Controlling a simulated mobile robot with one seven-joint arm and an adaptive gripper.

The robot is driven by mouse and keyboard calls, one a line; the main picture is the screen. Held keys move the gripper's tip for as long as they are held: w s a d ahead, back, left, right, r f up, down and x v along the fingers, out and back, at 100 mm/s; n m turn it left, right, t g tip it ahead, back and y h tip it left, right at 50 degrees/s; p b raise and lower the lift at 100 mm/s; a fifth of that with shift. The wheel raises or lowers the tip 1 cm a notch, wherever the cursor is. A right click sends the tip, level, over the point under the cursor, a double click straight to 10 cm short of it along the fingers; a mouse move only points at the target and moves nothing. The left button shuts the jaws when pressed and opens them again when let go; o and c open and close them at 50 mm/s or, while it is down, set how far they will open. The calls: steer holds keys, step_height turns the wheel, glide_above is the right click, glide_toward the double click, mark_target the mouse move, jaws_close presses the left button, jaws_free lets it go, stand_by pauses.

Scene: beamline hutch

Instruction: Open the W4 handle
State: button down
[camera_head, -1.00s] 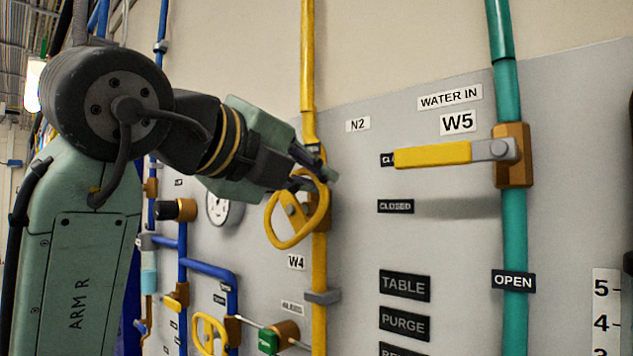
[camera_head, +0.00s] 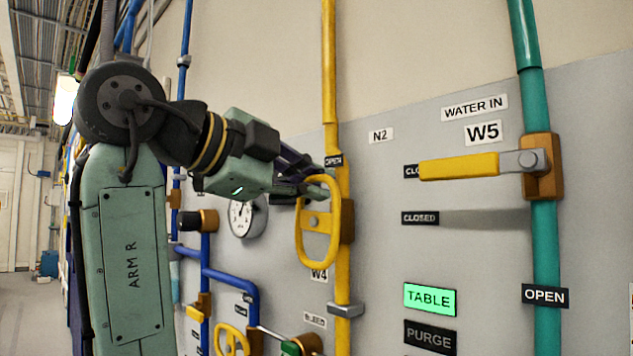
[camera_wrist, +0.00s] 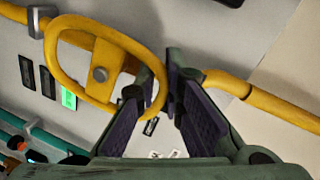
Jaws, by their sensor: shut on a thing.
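The W4 handle (camera_head: 316,221) is a yellow oval loop on a brown valve body on the yellow N2 pipe. Its long axis stands nearly upright, roughly in line with the pipe, with its top end by a small OPEN label (camera_head: 333,160). The W4 label (camera_head: 319,275) is just below it. My gripper (camera_head: 316,181) reaches in from the left and is shut on the upper end of the loop. In the wrist view the handle (camera_wrist: 100,75) passes with its end of the loop between the two dark finger pads of my gripper (camera_wrist: 163,78).
The W5 lever (camera_head: 459,166) is yellow and sticks out leftward from the teal pipe (camera_head: 543,245). The TABLE sign (camera_head: 430,299) is lit green; the PURGE sign (camera_head: 431,337) is dark. A gauge (camera_head: 243,217), blue pipes and another yellow handle (camera_head: 232,340) are close on the left.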

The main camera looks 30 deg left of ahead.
steer(key=shift+a+f+n, duration=0.25)
steer(key=shift+n, duration=0.15)
stand_by(0.3)
steer(key=c, duration=1.9)
jaws_free()
steer(key=shift+a, duration=0.1)
steer(key=shift+r, duration=0.1)
steer(key=v, duration=1.2)
steer(key=shift+w, duration=0.1)
